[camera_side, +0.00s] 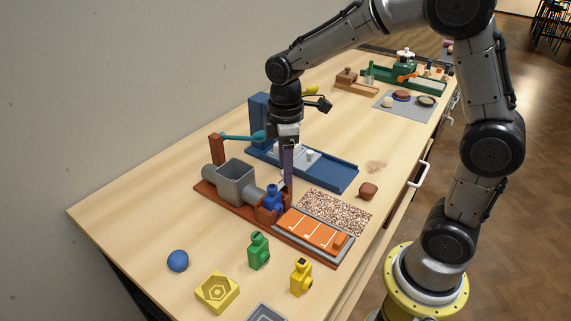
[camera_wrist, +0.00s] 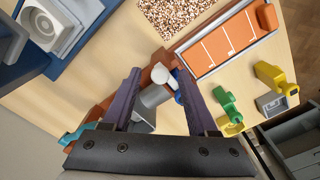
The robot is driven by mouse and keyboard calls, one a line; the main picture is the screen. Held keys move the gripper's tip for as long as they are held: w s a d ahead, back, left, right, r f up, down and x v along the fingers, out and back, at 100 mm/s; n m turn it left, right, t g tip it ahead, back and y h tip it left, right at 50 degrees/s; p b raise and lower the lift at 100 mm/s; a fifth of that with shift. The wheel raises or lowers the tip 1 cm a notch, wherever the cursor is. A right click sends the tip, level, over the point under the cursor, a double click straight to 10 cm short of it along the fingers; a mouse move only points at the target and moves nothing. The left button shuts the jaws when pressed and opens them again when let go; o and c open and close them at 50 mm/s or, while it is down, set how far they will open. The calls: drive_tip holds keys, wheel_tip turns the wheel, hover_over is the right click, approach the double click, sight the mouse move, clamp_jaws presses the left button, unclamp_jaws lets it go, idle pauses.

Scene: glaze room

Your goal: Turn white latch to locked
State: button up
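A small white piece (camera_wrist: 160,75), which looks like the white latch, lies between my fingertips in the wrist view. It is beside a grey cylinder (camera_wrist: 150,99) and close to a blue part. In the side view my fingers mostly hide this spot. My gripper (camera_wrist: 161,74) has its two purple fingers apart, one on each side of the white piece, and no grip shows. In the side view my gripper (camera_side: 288,183) points down beside the blue bottle-shaped part (camera_side: 272,197) on the red-brown base (camera_side: 205,190). I cannot tell whether a finger touches the latch, or its lock position.
A grey hopper (camera_side: 236,182) and a teal lever (camera_side: 240,136) stand close left of my gripper. A blue tray (camera_side: 335,174) with a white plate is behind. An orange panel (camera_side: 312,229), green figure (camera_side: 258,250) and yellow figure (camera_side: 301,277) are in front.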

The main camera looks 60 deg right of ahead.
wheel_tip(320, 180, up, 14)
idle(0.6)
drive_tip(key=shift+f, duration=0.1)
